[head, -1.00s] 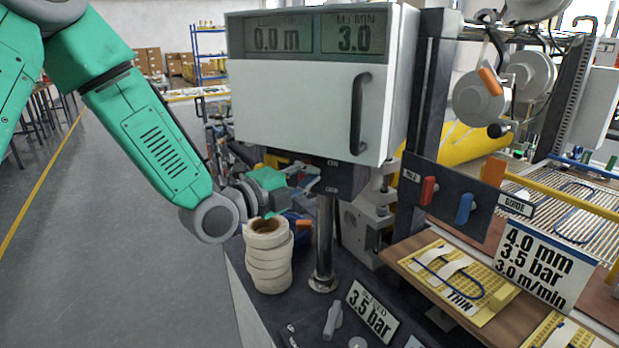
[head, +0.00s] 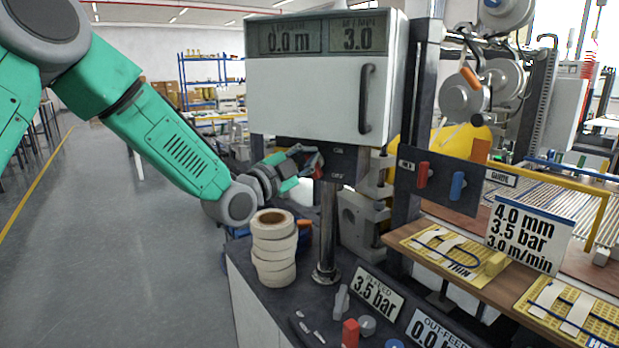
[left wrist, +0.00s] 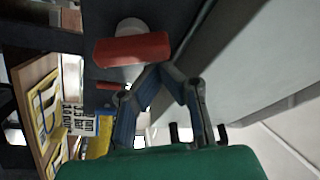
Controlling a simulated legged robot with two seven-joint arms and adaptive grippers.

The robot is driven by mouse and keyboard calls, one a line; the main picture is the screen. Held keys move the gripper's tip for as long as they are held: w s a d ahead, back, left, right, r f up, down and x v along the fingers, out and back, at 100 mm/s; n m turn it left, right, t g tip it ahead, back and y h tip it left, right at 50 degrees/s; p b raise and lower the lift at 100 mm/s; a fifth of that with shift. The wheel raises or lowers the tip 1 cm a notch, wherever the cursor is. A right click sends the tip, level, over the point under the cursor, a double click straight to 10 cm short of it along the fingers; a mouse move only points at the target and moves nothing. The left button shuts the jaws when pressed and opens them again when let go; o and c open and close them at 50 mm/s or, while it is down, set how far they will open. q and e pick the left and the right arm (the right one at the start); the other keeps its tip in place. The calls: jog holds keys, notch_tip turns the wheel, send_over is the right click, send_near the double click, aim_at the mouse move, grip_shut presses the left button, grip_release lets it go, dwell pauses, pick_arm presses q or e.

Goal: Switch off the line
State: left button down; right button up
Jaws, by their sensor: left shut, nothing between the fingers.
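A dark switch box (head: 345,163) hangs under the white display cabinet (head: 305,98), with small lettering on it. A red switch handle (head: 319,173) sits at its left side, partly covered by my gripper. In the left wrist view the red handle (left wrist: 132,49) is a block on a round grey base, on a dark face. My left gripper (head: 313,158) is at the box's left side. Its fingertips (left wrist: 163,72) meet just beside the handle's end, with nothing between them; whether they touch the handle I cannot tell. My right gripper is out of view. The displays read 0.0 m and 3.0.
A stack of white tape rolls (head: 273,248) stands below my left forearm. A panel with red and blue levers (head: 440,182) is to the right, above a shelf with yellow sample cards (head: 440,250). The floor at left is clear.

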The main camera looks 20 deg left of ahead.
pick_arm(q)
jog(key=n, duration=0.1)
jog(key=n+b, duration=0.1)
jog(key=n+t+b, duration=0.1)
jog(key=shift+w+a+f+n+y, duration=0.3)
jog(key=shift+w+a+f+y, duration=0.05)
jog(key=shift+a+f+y, duration=0.05)
jog(key=shift+a+f+n+t+y+b, duration=0.1)
jog(key=shift+a+n+t+y+b, duration=0.2)
jog(key=shift+n+y+b, duration=1.2)
jog(key=shift+a+r+n+t+y+b, duration=0.25)
jog(key=shift+n+b, duration=0.35)
jog(key=shift+n, duration=1.95)
jog(key=shift+a+f+n+t+y+b, duration=0.3)
jog(key=shift+n+y+b, duration=0.6)
jog(key=shift+n, duration=1.15)
jog(key=shift+s, duration=0.1)
jog(key=v, duration=1.1)
jog(key=shift+s+f, duration=0.15)
jog(key=shift+s, duration=0.2)
